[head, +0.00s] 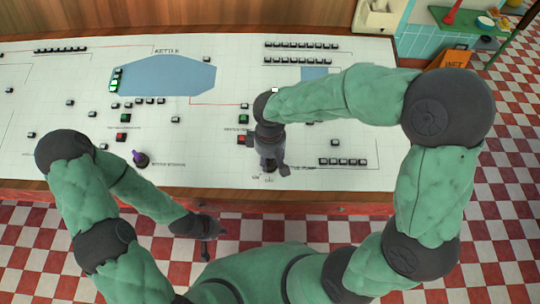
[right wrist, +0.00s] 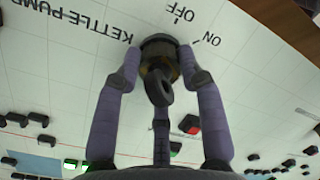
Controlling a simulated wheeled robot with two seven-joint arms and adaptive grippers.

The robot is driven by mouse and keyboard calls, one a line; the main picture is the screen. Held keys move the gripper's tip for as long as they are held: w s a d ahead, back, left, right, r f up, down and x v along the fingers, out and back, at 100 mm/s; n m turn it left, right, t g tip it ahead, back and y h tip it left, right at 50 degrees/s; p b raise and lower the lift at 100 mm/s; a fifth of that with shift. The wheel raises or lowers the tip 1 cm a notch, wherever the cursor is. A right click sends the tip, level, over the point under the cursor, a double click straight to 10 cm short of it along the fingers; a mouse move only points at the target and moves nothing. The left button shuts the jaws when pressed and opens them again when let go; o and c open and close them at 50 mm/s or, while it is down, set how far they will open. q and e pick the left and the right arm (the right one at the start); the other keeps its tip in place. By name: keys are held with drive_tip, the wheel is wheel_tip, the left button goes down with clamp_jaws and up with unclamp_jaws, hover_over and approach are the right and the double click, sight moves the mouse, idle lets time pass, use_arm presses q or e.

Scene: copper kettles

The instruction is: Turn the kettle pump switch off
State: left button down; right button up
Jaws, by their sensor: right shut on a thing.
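The kettle pump switch (right wrist: 157,50) is a dark round rotary knob on the white panel. In the right wrist view it stands beside the upside-down labels KETTLE PUMP, OFF and ON. My right gripper (right wrist: 158,75) has its purple-grey fingers on either side of the knob and is shut on it. Which label the knob points at is not clear. In the head view my right gripper (head: 268,163) points down at the panel's front edge and mostly hides the switch. My left gripper (head: 206,245) hangs in front of the panel, apart from it; its fingers are too small to judge.
The sloping white control panel (head: 60,145) carries several small black buttons, green and red buttons and a blue kettle shape (head: 165,78). A purple-topped knob (head: 139,157) stands left of my right gripper. An orange sign (head: 452,58) stands at the back right. The checkered floor is clear in front.

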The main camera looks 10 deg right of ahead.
drive_tip(key=shift+r+n+p, duration=0.1)
drive_tip(key=shift+n+p, duration=1.7)
drive_tip(key=shift+n, duration=0.1)
drive_tip(key=shift+n+p, duration=1.1)
drive_tip(key=shift+n, duration=0.2)
drive_tip(key=o, duration=1.2)
drive_tip(key=shift+c, duration=0.2)
wheel_tip(320, 180, up, 12)
drive_tip(key=shift+f, duration=0.1)
